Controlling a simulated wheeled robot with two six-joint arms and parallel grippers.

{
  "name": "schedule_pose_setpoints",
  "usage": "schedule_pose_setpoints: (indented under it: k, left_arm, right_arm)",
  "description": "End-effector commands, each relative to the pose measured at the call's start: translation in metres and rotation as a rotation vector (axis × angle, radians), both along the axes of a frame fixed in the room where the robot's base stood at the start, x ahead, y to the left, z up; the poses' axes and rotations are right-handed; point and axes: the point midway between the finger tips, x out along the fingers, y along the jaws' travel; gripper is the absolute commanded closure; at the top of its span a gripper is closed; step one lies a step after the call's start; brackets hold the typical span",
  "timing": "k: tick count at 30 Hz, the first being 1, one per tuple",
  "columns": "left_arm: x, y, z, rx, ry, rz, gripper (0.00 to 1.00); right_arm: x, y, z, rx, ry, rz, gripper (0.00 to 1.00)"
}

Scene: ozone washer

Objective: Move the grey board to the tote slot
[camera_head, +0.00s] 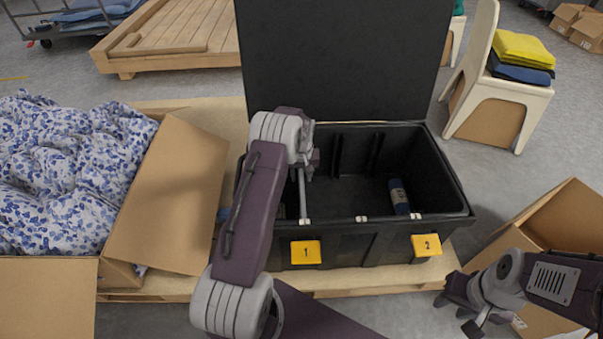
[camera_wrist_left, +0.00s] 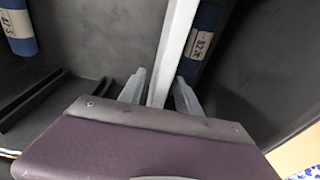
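The grey board (camera_head: 303,196) is a thin pale panel, seen almost edge-on inside the left part of the open black tote (camera_head: 345,236). In the left wrist view the board (camera_wrist_left: 177,38) stands between the two fingers of my left gripper (camera_wrist_left: 160,92), which look closed on its edge. In the head view my left gripper (camera_head: 306,166) reaches down into the tote, partly hidden by its own wrist. The board's lower end is hidden. My right gripper (camera_head: 458,308) is open and empty, outside the tote at the lower right.
Yellow tags 1 (camera_head: 306,252) and 2 (camera_head: 426,245) mark the tote's front. A blue roll (camera_head: 399,196) lies inside at right; another roll (camera_wrist_left: 200,42) is close beside the board. Dark dividers (camera_head: 375,155) line the back wall. Cardboard boxes flank the pallet (camera_head: 340,285).

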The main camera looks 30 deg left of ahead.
Motion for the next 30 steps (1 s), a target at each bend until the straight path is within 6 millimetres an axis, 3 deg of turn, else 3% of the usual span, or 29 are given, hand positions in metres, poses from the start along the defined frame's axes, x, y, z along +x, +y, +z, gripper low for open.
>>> schedule_pose_setpoints:
  k: [3, 12, 17, 30]
  left_arm:
    - [0.0015, 0.0011, -0.0137, 0.0, 0.0, 0.0, 0.6]
    - [0.0023, 0.0014, -0.015, 0.001, -0.001, 0.0, 0.6]
    - [0.0022, 0.0013, -0.0149, 0.001, -0.001, 0.0, 1.0]
    - [0.0021, 0.0013, -0.0148, 0.001, -0.001, 0.0, 1.0]
  right_arm:
    - [0.0, 0.0, -0.0085, 0.0, 0.0, 0.0, 0.64]
    - [0.0, 0.0001, -0.0081, 0.0, 0.0, 0.0, 0.64]
    - [0.0, 0.0, -0.0081, 0.0, 0.0, 0.0, 0.64]
    - [0.0, 0.0, -0.0082, 0.0, 0.0, 0.0, 0.64]
